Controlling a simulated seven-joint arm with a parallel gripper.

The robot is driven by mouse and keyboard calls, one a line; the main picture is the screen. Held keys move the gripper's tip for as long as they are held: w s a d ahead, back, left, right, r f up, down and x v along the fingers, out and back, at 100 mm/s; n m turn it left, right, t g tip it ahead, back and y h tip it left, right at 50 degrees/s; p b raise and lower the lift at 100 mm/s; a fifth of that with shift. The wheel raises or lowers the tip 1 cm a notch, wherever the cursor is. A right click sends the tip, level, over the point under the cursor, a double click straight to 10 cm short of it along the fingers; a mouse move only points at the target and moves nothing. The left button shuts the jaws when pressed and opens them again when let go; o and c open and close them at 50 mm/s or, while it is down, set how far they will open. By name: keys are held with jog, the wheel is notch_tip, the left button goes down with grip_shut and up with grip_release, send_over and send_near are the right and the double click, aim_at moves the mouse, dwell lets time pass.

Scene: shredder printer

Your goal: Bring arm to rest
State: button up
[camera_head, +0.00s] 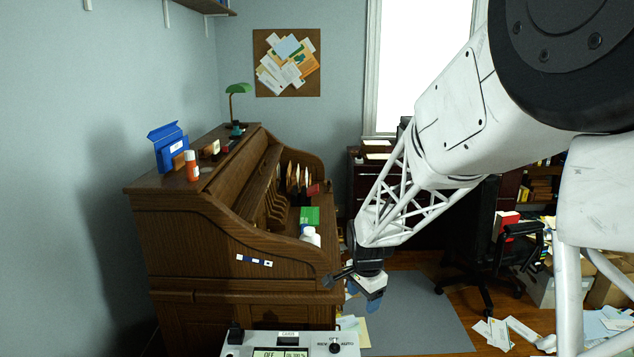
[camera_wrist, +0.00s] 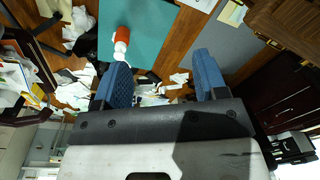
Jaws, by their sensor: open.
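My arm reaches down from the upper right in the head view. My gripper (camera_head: 364,295) hangs in the air just right of the roll-top desk (camera_head: 230,235), near its front edge, above the floor. In the wrist view my gripper (camera_wrist: 162,78) shows two blue fingers spread wide apart. Nothing is held between them; cluttered floor shows through the gap.
A white-topped device with a knob (camera_head: 335,347) stands at the bottom of the head view. A black office chair (camera_head: 490,250) is at right. Papers (camera_head: 505,333) litter the floor.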

jog(key=s+d+r+n, duration=0.25)
jog(key=s+r, duration=0.35)
jog(key=s, duration=0.3)
jog(key=s+d+r+n, duration=0.2)
jog(key=s+r+n, duration=0.1)
jog(key=s+r, duration=0.4)
jog(key=s+d+r+n+t, duration=0.1)
jog(key=s+n, duration=0.5)
jog(key=s, duration=1.2)
jog(key=shift+s+d+r+t, duration=0.3)
jog(key=shift+d+r, duration=0.3)
jog(key=shift+r, duration=0.1)
